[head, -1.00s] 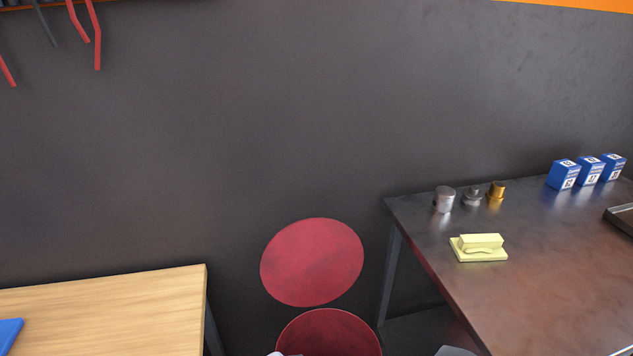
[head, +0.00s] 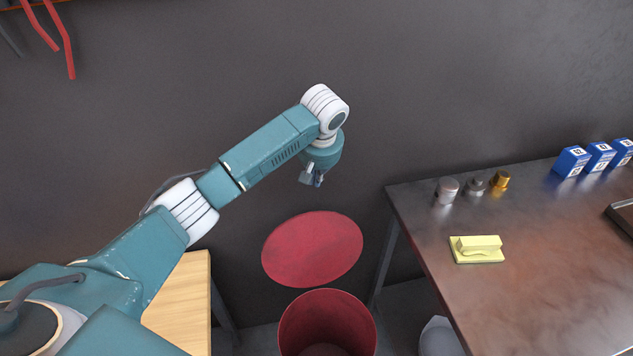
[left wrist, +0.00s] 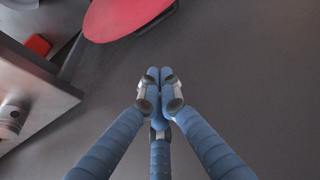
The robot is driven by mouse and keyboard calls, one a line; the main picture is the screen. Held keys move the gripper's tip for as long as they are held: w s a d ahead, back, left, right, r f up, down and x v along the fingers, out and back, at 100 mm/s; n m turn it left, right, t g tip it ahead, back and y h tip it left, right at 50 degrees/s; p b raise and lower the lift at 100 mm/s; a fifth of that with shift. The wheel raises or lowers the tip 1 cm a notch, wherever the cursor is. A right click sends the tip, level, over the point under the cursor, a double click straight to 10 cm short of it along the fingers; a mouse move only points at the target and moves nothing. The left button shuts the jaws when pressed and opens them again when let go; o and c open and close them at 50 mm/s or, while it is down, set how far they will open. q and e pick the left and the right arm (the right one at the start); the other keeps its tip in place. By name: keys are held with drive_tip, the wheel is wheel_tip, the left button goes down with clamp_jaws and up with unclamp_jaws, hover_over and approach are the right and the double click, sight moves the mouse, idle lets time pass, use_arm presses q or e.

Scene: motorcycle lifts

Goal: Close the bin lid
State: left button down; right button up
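The red bin (head: 325,318) stands on the floor between two tables, its round mouth open. Its red lid (head: 312,248) is raised, tilted up behind the mouth near the wall. Part of a red disc, seemingly the lid (left wrist: 125,14), shows at the top of the left wrist view. My left gripper (head: 313,180) is above and behind the lid, near the wall, apart from it. In the left wrist view, its blue fingers (left wrist: 158,76) come together at the tips with nothing between them. My right gripper is not in view.
The dark metal table (head: 540,280) on the right bears a yellow block (head: 477,249), small metal parts (head: 475,187) and blue boxes (head: 600,156). A wooden table (head: 185,300) is on the left. A pale container (head: 438,338) stands beside the bin. The dark wall is close behind.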

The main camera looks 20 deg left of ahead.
use_arm(q)
drive_tip(key=p+x, duration=0.1)
drive_tip(key=x, duration=0.7)
drive_tip(key=shift+s+d+f+p, duration=0.1)
drive_tip(key=shift+d+f+p, duration=0.05)
drive_tip(key=shift+p, duration=0.3)
drive_tip(key=s+d+p, duration=0.1)
drive_tip(key=s+d, duration=0.1)
drive_tip(key=s, duration=0.1)
drive_tip(key=shift+f+p, duration=0.1)
drive_tip(key=shift+p, duration=0.3)
